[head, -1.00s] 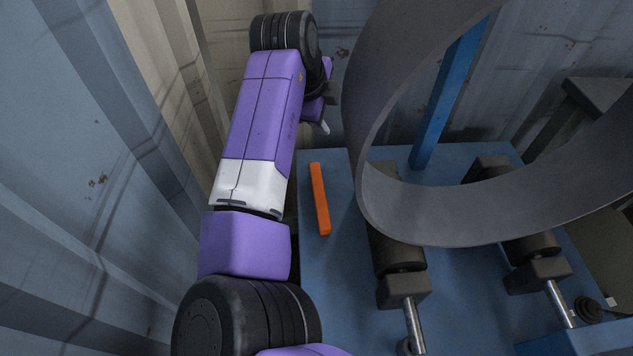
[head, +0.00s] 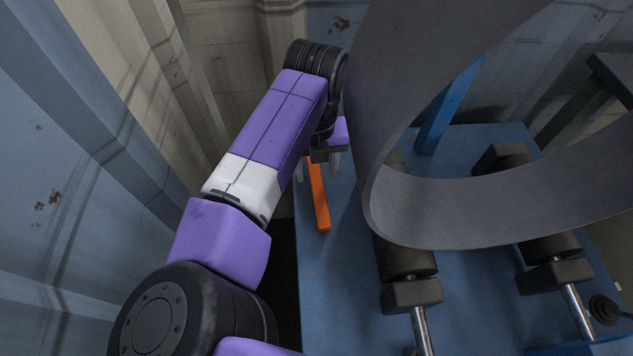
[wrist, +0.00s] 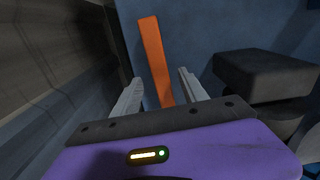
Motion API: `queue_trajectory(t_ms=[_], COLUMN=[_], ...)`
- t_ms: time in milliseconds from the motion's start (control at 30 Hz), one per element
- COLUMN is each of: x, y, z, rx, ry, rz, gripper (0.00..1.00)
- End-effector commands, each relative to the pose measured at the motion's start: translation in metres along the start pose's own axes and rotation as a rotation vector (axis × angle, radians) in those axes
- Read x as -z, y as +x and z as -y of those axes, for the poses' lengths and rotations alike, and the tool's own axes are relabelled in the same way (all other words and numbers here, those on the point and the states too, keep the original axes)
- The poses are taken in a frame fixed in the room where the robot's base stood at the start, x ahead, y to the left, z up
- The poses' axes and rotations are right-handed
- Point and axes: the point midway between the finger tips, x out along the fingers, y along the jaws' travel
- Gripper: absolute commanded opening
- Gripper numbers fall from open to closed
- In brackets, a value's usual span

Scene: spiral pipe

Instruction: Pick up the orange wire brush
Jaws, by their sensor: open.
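The orange wire brush (head: 318,197) lies on the blue table (head: 345,300) near its left edge, in the head view. Its far end is partly hidden by my gripper (head: 318,168). In the wrist view the orange wire brush (wrist: 155,58) runs lengthwise between the two fingers of my gripper (wrist: 160,82), apart from both. My gripper is open and empty, above the far part of the brush. The height between fingers and brush is hard to tell.
A large grey curved band (head: 480,215) rises just right of the brush. Dark rollers (head: 405,258) on blocks stand beneath it. A blue post (head: 450,105) stands behind. A corrugated wall (head: 60,190) is on the left.

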Motion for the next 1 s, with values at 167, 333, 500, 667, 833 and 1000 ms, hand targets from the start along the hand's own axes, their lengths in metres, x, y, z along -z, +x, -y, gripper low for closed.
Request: queue_trajectory(t_ms=[167, 333, 500, 667, 833, 1000], x=[-0.003, -0.003, -0.003, -0.003, -0.003, -0.004], y=[0.029, 0.042, 0.042, 0.041, 0.041, 0.041], z=[0.0, 0.0, 0.0, 0.0, 0.0, 0.0], rx=[0.0, 0.0, 0.001, 0.001, 0.001, 0.001], ry=[-0.001, -0.001, -0.001, -0.002, -0.002, -0.002], rz=[-0.002, 0.0, 0.0, 0.001, 0.001, 0.001], gripper=[0.51, 0.51, 0.51, 0.21, 0.0, 0.0])
